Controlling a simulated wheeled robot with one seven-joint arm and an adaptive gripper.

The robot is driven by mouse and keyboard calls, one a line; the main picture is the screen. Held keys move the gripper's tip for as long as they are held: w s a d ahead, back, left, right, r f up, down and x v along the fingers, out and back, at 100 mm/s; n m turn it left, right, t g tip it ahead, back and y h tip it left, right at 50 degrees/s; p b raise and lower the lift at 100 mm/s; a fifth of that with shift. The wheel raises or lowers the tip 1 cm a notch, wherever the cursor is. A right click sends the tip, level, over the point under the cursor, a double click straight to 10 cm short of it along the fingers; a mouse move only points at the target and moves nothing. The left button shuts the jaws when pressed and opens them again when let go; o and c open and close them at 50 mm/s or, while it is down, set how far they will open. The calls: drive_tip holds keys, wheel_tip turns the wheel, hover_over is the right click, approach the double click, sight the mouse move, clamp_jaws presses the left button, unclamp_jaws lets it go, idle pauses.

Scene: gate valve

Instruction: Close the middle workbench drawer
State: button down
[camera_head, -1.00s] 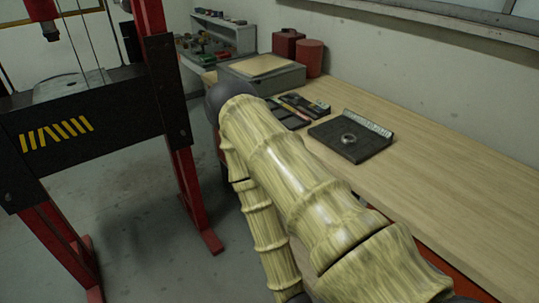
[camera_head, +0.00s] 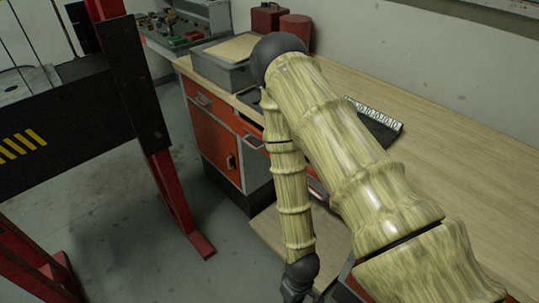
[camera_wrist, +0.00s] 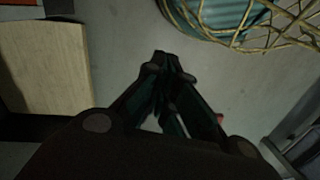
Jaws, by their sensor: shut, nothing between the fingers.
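The workbench (camera_head: 440,130) has a pale wood top and orange fronts. An orange drawer (camera_head: 205,101) with a grey handle sits at its left end, above an orange door (camera_head: 215,145). Right of it is another drawer handle (camera_head: 254,141), which seems to stand out a little; my arm hides most of this middle part, so I cannot tell how far that drawer is open. My gripper (camera_head: 297,288) hangs low in front of the bench, at the bottom of the head view. In the wrist view it (camera_wrist: 167,62) is shut and empty, pointing over the floor.
A pale wood panel (camera_head: 275,235) lies low at the bench front; it also seems to show in the wrist view (camera_wrist: 45,65). A red press frame (camera_head: 170,190) stands left. A teal basket-like object (camera_wrist: 220,15) is at the wrist view's top. Grey floor (camera_head: 110,225) lies between.

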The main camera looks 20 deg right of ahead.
drive_tip(key=w+a+r+n+h+b, duration=0.1)
drive_tip(key=w+r+n+h+b, duration=0.15)
drive_tip(key=w+n, duration=0.7)
drive_tip(key=w+a+r+n+h+b, duration=0.1)
drive_tip(key=w+a+n+h+b, duration=0.2)
drive_tip(key=w, duration=1.1)
drive_tip(key=w+r+n+t+h+b, duration=0.5)
drive_tip(key=w+r+n+h, duration=0.2)
drive_tip(key=w+r, duration=1.25)
drive_tip(key=w+r+p+x, duration=0.1)
drive_tip(key=p+x, duration=0.1)
drive_tip(key=x, duration=1.1)
drive_tip(key=shift+w+d+t, duration=0.3)
